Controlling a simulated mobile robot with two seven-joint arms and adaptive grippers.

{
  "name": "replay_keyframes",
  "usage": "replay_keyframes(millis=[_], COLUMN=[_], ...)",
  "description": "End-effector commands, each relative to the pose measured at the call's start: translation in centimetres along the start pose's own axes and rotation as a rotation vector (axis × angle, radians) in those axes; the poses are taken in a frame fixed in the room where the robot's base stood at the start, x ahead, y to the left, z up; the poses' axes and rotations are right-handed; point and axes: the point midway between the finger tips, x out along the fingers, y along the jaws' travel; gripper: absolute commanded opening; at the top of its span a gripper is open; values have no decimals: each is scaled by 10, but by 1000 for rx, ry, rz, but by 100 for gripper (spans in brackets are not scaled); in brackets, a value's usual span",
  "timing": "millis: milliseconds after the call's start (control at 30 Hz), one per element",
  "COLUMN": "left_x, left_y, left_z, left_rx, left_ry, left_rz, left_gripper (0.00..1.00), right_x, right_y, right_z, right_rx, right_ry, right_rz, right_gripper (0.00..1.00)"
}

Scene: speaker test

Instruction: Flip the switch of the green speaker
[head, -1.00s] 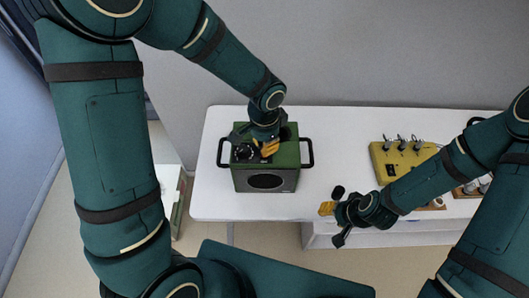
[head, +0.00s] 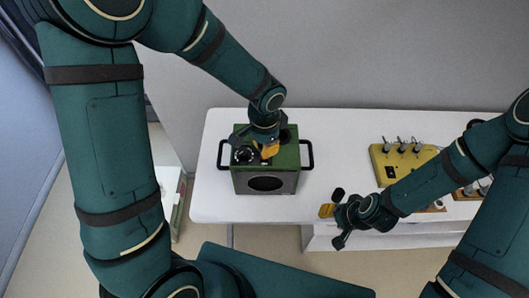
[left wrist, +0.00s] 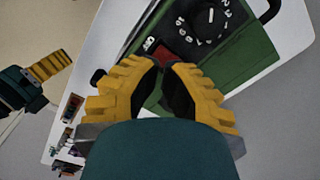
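The green speaker (head: 285,157) stands on the white table with a dark front grille and black side handles. My left gripper (head: 268,152) is over its top, fingers pointing down. My right gripper (head: 336,225) is open and empty near the table's front edge.
A yellow box (head: 404,163) with several toggle-like parts stands on the table at the right. The white table (head: 345,130) is clear between the speaker and the yellow box.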

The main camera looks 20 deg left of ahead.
Motion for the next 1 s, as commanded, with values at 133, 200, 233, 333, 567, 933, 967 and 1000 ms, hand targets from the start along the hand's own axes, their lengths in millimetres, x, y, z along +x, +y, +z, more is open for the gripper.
replay_keyframes(millis=[133,200,233,333,567,933,967,1000], left_x=[0,0,0,1,4,9,9,10], left_y=[0,0,0,0,0,0,0,0], left_z=[0,0,0,0,0,0,0,0], left_rx=[0,0,0,0,0,0,0,0], left_ry=[0,0,0,0,0,0,0,0], left_rz=[0,0,0,0,0,0,0,0], left_gripper=[0,0,0,0,0,0,0,0], right_x=[0,0,0,1,3,7,8,8], right_y=[0,0,0,0,1,3,3,3], right_z=[0,0,0,0,0,1,1,1], right_rx=[0,0,0,0,0,0,0,0], right_ry=[0,0,0,0,0,0,0,0], right_rz=[0,0,0,0,0,0,0,0], right_gripper=[47,47,47,47,47,47,47,47])
